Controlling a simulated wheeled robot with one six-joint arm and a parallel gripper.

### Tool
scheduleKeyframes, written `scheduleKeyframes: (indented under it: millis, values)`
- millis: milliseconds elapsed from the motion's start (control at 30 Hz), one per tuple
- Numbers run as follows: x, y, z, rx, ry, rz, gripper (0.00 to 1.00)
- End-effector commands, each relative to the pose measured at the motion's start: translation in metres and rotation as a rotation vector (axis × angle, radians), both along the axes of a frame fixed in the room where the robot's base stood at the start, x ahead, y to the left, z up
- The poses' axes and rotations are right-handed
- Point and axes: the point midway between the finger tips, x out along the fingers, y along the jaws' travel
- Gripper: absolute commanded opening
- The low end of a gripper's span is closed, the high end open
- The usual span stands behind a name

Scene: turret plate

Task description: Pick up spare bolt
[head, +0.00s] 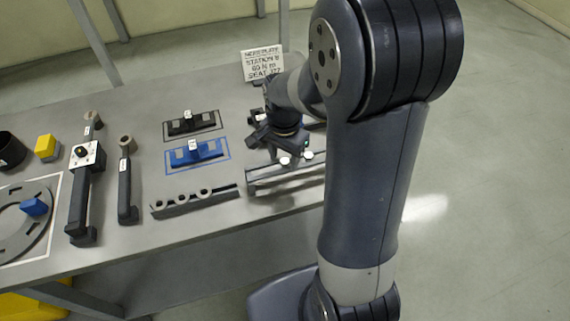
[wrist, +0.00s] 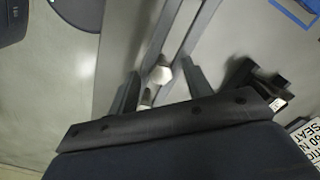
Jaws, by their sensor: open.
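Two pale hex-headed bolts stand at a grey two-rail rack on the bench. One bolt (head: 285,161) is at left in the head view and the other bolt (head: 308,154) is to its right. Nothing visible marks which is the spare. The rack (head: 262,186) runs along the bench's front edge. My gripper (head: 281,147) is over the rack. In the wrist view my gripper (wrist: 160,71) is open, with one bolt head (wrist: 162,73) between the fingers and apart from both. A second bolt head (wrist: 146,97) is closer to the palm, partly hidden.
A slotted holder with rings (head: 195,201) lies left of the rack. Behind it are a blue block (head: 196,153) and a black block (head: 191,122) in outlined spots. Tools (head: 127,180) lie further left. A sign (head: 263,64) stands behind my gripper.

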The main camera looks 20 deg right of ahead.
Motion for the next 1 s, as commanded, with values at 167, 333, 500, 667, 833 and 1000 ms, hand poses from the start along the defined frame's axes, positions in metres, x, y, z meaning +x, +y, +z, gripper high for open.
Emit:
scheduleKeyframes:
  millis: [167,333,500,667,833,1000]
  values:
    - [0.0000,0.0000,-0.0032,0.000,0.000,0.000,0.47]
    - [0.0000,0.0000,-0.0041,0.000,0.000,0.000,0.46]
    - [0.0000,0.0000,-0.0040,0.000,0.000,0.000,0.32]
    - [0.0000,0.0000,-0.0039,0.000,0.000,0.000,0.19]
    - [0.0000,0.0000,-0.0039,0.000,0.000,0.000,0.05]
    - [0.0001,0.0001,-0.0037,0.000,0.000,0.000,0.00]
